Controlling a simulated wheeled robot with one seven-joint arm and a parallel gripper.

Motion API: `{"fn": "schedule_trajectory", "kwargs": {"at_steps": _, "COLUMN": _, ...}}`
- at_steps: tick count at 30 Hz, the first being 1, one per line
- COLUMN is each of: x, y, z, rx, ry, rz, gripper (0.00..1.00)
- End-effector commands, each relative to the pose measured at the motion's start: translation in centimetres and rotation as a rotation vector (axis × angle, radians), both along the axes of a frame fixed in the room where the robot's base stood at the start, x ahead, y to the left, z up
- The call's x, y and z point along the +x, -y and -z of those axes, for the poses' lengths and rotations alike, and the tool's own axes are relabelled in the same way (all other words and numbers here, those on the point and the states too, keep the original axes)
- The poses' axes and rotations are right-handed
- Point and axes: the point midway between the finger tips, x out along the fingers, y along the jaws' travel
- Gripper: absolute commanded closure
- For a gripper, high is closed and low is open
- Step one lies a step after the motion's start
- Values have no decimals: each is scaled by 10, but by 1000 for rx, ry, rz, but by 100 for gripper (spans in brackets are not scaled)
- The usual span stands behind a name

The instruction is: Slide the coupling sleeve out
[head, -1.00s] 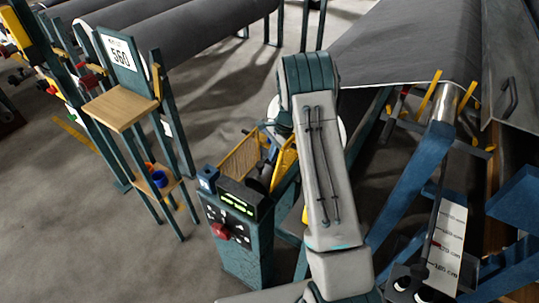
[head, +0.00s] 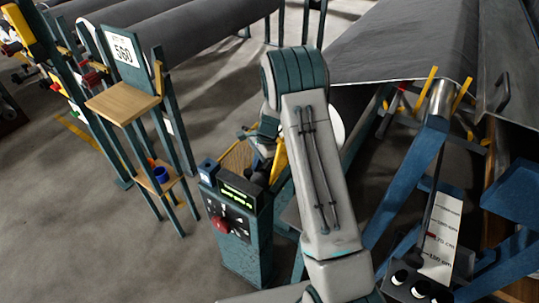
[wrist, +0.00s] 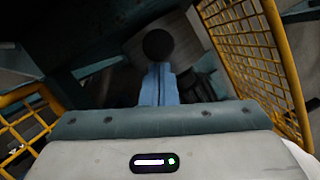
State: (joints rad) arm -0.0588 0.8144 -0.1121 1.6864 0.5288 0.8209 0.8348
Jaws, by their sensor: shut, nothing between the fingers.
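I cannot make out the coupling sleeve for certain in either view. A dark round knob (wrist: 158,43) shows in the wrist view, just beyond the tips of my gripper (wrist: 160,68). The blue fingers are side by side and shut, with nothing between them. I cannot tell whether they touch the knob. Yellow mesh guards (wrist: 258,50) stand on both sides of the gripper. In the head view the wrist is above the guarded spot behind the control post (head: 240,215), and my arm hides the fingers. A shiny metal cylinder (head: 440,98) sits at the right roll's end.
The control post has a lit display and a red button (head: 221,224). A teal stand with a wooden shelf (head: 122,103) and a "560" sign is at left. Blue frame beams (head: 405,185) and a measuring scale (head: 440,240) are at right. Grey floor is open at lower left.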

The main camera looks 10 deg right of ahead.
Motion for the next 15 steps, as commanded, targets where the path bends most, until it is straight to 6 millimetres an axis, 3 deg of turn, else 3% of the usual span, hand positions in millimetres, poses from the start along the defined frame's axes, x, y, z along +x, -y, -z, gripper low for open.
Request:
{"fn": "schedule_trajectory", "kwargs": {"at_steps": 11, "x": -5, "y": -6, "z": 2, "rx": 8, "ry": -12, "rz": -4, "gripper": 100}}
{"fn": "schedule_trajectory", "kwargs": {"at_steps": 15, "x": -3, "y": 1, "z": 1, "rx": 7, "ry": -13, "rz": -2, "gripper": 100}}
